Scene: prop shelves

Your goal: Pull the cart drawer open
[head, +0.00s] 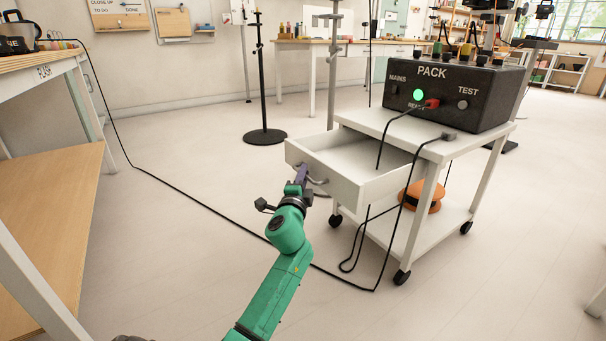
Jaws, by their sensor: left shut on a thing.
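The cart (428,162) is white with two levels and black casters. Its drawer (362,189) stands pulled out toward the left, and its inside looks empty. The drawer's handle (318,182) is a grey bar on the front panel. My left gripper (303,176), on a green arm, is shut on the handle. The fingertips cover part of the handle. My right gripper is not in the head view.
A black PACK box (446,92) with a green light stands on the cart top. Black cables hang over the drawer and run across the floor. An orange reel (420,196) sits on the lower shelf. A workbench (45,62) stands at left; a black stand (264,136) stands behind.

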